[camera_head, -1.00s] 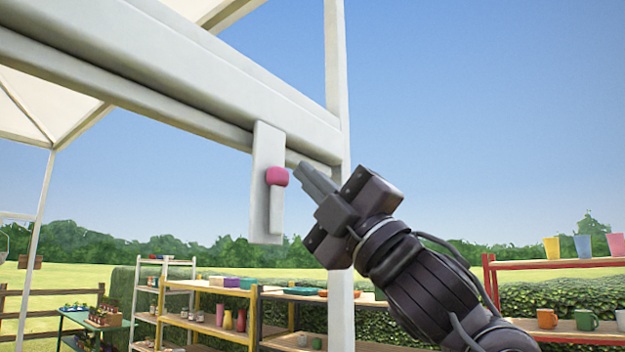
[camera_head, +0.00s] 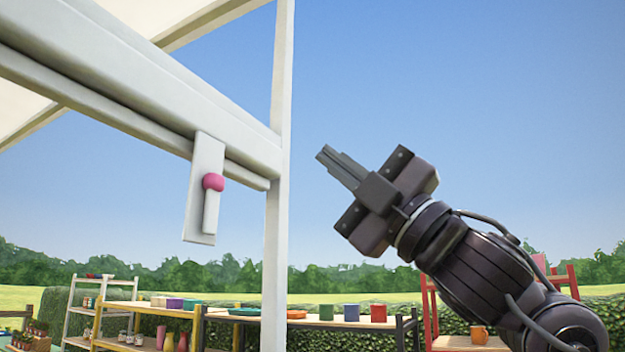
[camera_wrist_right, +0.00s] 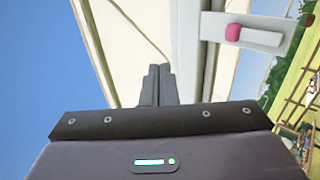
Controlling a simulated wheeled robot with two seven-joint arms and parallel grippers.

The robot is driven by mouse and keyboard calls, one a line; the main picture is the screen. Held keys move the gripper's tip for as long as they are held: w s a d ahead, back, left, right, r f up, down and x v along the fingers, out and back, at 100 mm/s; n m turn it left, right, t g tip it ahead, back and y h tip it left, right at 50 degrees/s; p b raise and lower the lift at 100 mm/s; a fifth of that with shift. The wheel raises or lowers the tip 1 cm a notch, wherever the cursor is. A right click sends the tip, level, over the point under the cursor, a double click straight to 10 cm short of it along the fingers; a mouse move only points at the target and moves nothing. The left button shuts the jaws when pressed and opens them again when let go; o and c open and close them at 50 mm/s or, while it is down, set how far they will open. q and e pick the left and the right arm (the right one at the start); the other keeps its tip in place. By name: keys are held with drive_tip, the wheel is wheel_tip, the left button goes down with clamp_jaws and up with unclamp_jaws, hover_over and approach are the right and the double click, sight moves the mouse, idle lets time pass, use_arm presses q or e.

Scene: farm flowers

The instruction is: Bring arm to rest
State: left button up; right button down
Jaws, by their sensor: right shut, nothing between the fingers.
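My right gripper (camera_head: 327,159) is raised in the open air to the right of the white post in the head view, its fingers pointing up and left. Its fingers are closed together with nothing between them; they also show side by side in the right wrist view (camera_wrist_right: 159,80). A white plate with a pink-knobbed lever (camera_head: 213,183) hangs on the frame's beam, left of the gripper and apart from it. The same lever plate shows at the upper right of the wrist view (camera_wrist_right: 258,38). My left gripper is in neither view.
A white post (camera_head: 277,200) and beam (camera_head: 120,85) of the canopy frame stand left of the arm. Below are shelves with coloured pots (camera_head: 351,312) and a red rack (camera_head: 465,343) behind my forearm. Open sky surrounds the gripper above and to the right.

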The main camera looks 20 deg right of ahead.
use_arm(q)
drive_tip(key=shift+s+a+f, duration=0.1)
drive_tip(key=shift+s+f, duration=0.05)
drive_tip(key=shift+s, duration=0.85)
use_arm(e)
drive_tip(key=shift+w+a+h, duration=0.15)
drive_tip(key=shift+w+h, duration=0.15)
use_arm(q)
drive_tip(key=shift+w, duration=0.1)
use_arm(e)
drive_tip(key=shift+s, duration=0.1)
